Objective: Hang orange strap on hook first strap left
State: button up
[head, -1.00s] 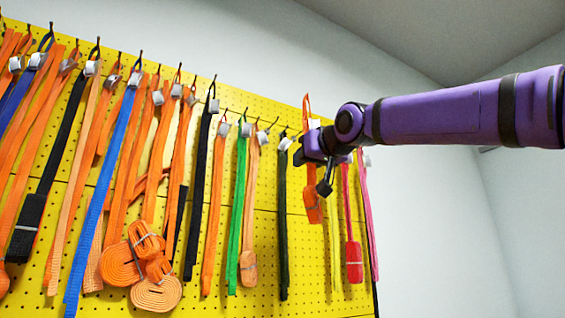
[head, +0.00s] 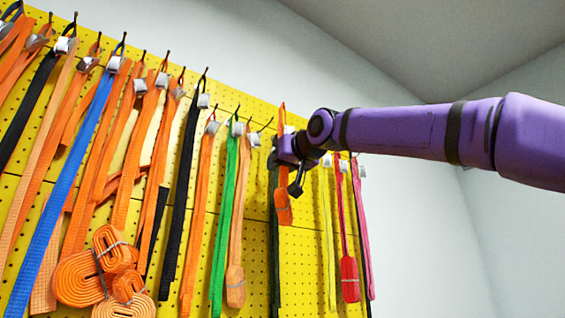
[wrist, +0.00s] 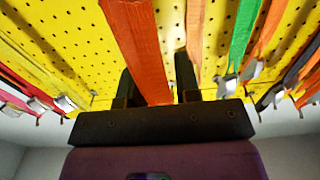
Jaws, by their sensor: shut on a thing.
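My gripper (head: 297,170) is shut on an orange strap (head: 284,209) in front of the wall. The strap's loop stands above the jaws, and its thicker folded end hangs below them. In the wrist view the strap (wrist: 140,48) runs between the two dark fingers of my gripper (wrist: 155,90). Behind it hangs a black strap (head: 274,270); its upper part and hook are mostly hidden by my gripper and the held strap. A hook (head: 266,125) shows just left of the held strap, above a light-orange strap (head: 236,240). Whether the held strap touches anything cannot be told.
The yellow pegboard (head: 255,265) carries many hanging straps. A green strap (head: 229,220) hangs left of my gripper; yellow (head: 328,240), red (head: 349,275) and pink (head: 363,230) ones hang right. Rolled orange straps (head: 80,280) are at lower left. Open room lies right of the board.

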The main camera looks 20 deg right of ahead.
aim_at(284, 169)
jog(key=shift+w+a+f, duration=0.1)
jog(key=shift+w+a, duration=0.15)
jog(key=shift+w, duration=0.85)
jog(key=shift+w+a+f, duration=0.15)
jog(key=shift+w+a, duration=0.05)
jog(key=shift+w, duration=0.95)
jog(key=shift+w+a+f, duration=0.1)
jog(key=shift+w+a, duration=0.15)
jog(key=shift+w, duration=0.85)
jog(key=shift+w+a+f, duration=0.1)
jog(key=shift+w+f, duration=0.5)
jog(key=o, duration=1)
jog(key=s, duration=0.3)
jog(key=s+d, duration=0.1)
jog(key=s, duration=0.3)
jog(key=s+d, duration=0.1)
jog(key=s, duration=0.2)
jog(key=shift+s, duration=0.3)
